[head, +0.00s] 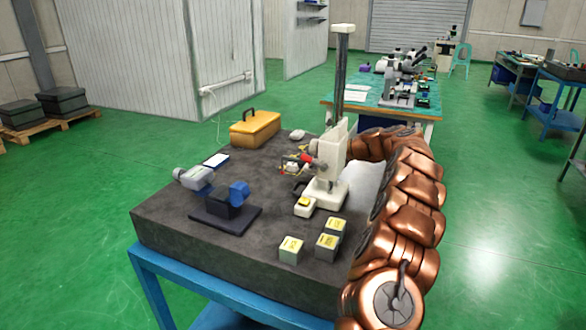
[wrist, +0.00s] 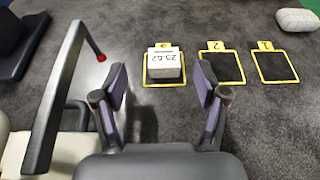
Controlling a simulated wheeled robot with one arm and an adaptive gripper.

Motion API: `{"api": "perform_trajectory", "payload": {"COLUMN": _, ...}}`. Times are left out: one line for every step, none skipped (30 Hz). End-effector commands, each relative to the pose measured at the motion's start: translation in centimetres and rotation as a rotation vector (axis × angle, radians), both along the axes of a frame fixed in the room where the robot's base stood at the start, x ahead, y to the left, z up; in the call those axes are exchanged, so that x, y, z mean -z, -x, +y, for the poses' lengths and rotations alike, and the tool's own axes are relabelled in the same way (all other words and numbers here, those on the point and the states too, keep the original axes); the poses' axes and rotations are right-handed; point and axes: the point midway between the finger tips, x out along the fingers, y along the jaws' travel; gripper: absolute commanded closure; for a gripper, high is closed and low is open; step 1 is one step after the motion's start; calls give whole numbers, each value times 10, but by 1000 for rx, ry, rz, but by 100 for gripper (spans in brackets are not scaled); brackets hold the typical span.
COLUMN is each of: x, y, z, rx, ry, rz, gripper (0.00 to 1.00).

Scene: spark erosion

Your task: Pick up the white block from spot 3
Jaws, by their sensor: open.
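The white block (wrist: 165,66) sits on the yellow-framed spot 3 (wrist: 147,84) in the wrist view, with printed digits on its side facing me. My gripper (wrist: 162,84) is open and empty. Its two purple-lined fingers lie to the left and right of the block's line, with the block ahead between them and apart from both.
Spot 2 (wrist: 228,81) and spot 1 (wrist: 275,80) are empty. A measuring arm with a red tip (wrist: 101,58) stands close to my left finger. The measuring stand (head: 332,160), several labelled blocks (head: 291,248) and a yellow case (head: 255,128) are on the slab (head: 170,225).

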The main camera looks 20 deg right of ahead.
Motion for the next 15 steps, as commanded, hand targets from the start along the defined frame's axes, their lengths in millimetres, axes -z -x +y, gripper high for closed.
{"api": "perform_trajectory", "payload": {"x": 2, "y": -3, "z": 4, "rx": -2, "ry": 1, "rz": 1, "gripper": 27}}
{"api": "perform_trajectory", "payload": {"x": 3, "y": -5, "z": 6, "rx": -2, "ry": 1, "rz": 1, "gripper": 27}}
{"api": "perform_trajectory", "payload": {"x": 4, "y": -7, "z": 8, "rx": -2, "ry": 1, "rz": 1, "gripper": 27}}
{"api": "perform_trajectory", "payload": {"x": 5, "y": -8, "z": 8, "rx": -2, "ry": 1, "rz": 1, "gripper": 27}}
{"api": "perform_trajectory", "payload": {"x": 5, "y": -9, "z": 9, "rx": -2, "ry": 2, "rz": 0, "gripper": 27}}
{"api": "perform_trajectory", "payload": {"x": 7, "y": -10, "z": 10, "rx": -1, "ry": 1, "rz": 0, "gripper": 27}}
{"api": "perform_trajectory", "payload": {"x": 8, "y": -11, "z": 10, "rx": -2, "ry": 2, "rz": 0, "gripper": 27}}
{"api": "perform_trajectory", "payload": {"x": 9, "y": -13, "z": 11, "rx": -1, "ry": 1, "rz": 0, "gripper": 27}}
{"api": "perform_trajectory", "payload": {"x": 12, "y": -15, "z": 13, "rx": -1, "ry": 1, "rz": 0, "gripper": 27}}
{"api": "perform_trajectory", "payload": {"x": 15, "y": -18, "z": 15, "rx": 0, "ry": 2, "rz": 1, "gripper": 27}}
{"api": "perform_trajectory", "payload": {"x": 17, "y": -20, "z": 16, "rx": 0, "ry": 3, "rz": 1, "gripper": 27}}
{"api": "perform_trajectory", "payload": {"x": 21, "y": -23, "z": 18, "rx": 0, "ry": 3, "rz": 1, "gripper": 27}}
{"api": "perform_trajectory", "payload": {"x": 24, "y": -26, "z": 20, "rx": 0, "ry": 3, "rz": 3, "gripper": 27}}
{"api": "perform_trajectory", "payload": {"x": 27, "y": -29, "z": 22, "rx": 0, "ry": 3, "rz": 3, "gripper": 27}}
{"api": "perform_trajectory", "payload": {"x": 29, "y": -33, "z": 26, "rx": 0, "ry": 3, "rz": 1, "gripper": 27}}
